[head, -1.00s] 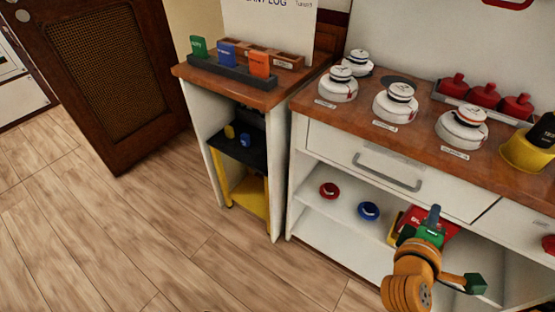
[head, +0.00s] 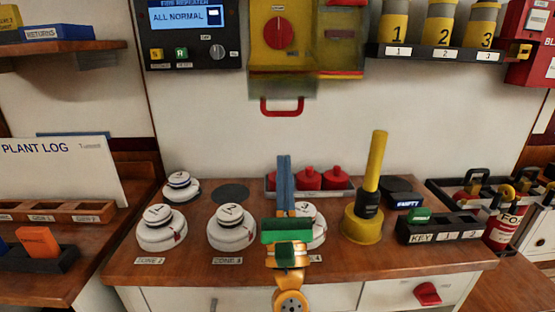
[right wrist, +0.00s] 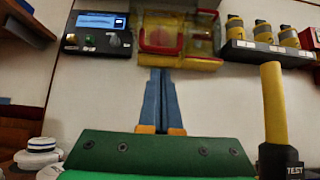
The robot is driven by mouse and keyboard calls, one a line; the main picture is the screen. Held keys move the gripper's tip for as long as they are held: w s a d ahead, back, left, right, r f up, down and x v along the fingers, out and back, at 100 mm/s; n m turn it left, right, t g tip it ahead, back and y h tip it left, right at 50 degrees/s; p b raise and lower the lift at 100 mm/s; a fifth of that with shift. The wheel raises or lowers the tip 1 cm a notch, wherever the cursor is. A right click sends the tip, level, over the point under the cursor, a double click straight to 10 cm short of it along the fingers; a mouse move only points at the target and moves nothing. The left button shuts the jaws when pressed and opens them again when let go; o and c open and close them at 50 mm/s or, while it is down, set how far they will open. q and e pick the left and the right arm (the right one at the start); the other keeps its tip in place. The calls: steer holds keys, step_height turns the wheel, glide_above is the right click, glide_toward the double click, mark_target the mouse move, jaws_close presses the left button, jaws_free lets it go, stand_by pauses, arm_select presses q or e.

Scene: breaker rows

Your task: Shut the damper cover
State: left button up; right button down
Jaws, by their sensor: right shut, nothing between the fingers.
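A yellow wall box (head: 282,58) with a red dial (head: 279,33) is at the top middle of the head view. A see-through flap hangs at its lower edge, with a red handle (head: 281,112) below it; this looks like the open damper cover, but I cannot read its label. The box also shows at the top of the right wrist view (right wrist: 160,58). My right gripper (head: 284,158) is shut and empty, its blue fingers pointing up toward the wall, below the handle and apart from it in the head view. My left gripper is not in view.
The wooden counter below holds white round detectors (head: 231,229), red domed items (head: 308,180), a yellow stand with an upright handle (head: 362,222) and a black key block (head: 438,229). A shelf of yellow canisters (head: 437,50) is right of the box. The wall below the handle is bare.

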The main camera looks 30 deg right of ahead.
steer(key=p+x, duration=0.2)
steer(key=x, duration=0.5)
steer(key=shift+d, duration=0.15)
steer(key=shift+w, duration=0.15)
